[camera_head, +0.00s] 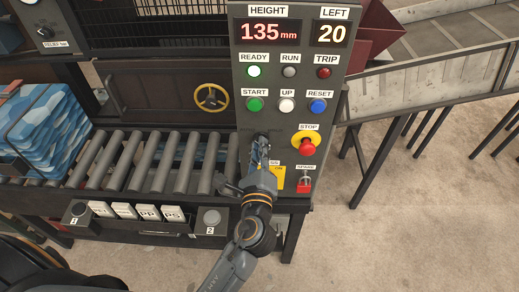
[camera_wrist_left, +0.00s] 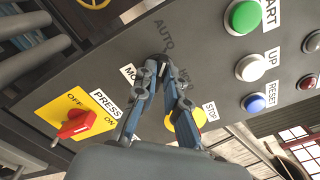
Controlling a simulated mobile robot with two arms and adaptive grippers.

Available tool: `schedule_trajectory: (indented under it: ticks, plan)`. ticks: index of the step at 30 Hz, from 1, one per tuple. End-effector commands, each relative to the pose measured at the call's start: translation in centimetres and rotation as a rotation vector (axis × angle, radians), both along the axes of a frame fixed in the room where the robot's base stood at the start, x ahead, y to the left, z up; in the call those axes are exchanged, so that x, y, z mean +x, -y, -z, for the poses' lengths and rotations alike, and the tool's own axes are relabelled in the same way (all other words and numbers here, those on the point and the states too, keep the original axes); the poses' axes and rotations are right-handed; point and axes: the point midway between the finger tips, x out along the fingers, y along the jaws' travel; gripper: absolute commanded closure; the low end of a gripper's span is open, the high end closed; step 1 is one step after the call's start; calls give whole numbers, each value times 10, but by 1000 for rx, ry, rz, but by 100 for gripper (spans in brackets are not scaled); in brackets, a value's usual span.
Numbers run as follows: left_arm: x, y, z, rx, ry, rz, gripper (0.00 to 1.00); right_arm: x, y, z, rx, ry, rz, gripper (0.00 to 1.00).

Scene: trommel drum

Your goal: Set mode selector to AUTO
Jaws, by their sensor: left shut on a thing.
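The mode selector (camera_wrist_left: 164,57) is a small black knob on the grey control panel, mostly hidden between my fingertips in the left wrist view. The word AUTO (camera_wrist_left: 165,34) is printed just past it. A second word beside it, starting with H, and the MODE label (camera_wrist_left: 129,73) are partly covered by the fingers. My left gripper (camera_head: 263,145) is shut on the selector, and its fingertips (camera_wrist_left: 165,64) meet at the knob. I cannot tell which way the knob points. My right gripper is not in view.
A red press switch (camera_wrist_left: 77,124) on a yellow plate sits close to my left gripper. The red stop button (camera_head: 307,148) and the green START button (camera_head: 255,104) are nearby on the panel. A roller conveyor (camera_head: 160,160) lies left of the panel.

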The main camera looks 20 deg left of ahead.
Motion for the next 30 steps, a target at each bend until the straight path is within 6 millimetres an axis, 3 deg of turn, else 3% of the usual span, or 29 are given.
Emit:
schedule_trajectory:
  ticks: [13, 14, 17, 26, 30]
  plan:
    - [0, 0, 0, -13, 2, -1, 100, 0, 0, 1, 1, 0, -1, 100]
    - [0, 0, 0, -13, 2, -1, 85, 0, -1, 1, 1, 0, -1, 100]
    - [0, 0, 0, -12, 2, -1, 66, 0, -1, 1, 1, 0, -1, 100]
    - [-1, 0, 0, -10, 2, -1, 66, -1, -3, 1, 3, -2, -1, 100]
    - [-12, 3, 1, -9, 0, 0, 66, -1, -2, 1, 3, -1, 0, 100]
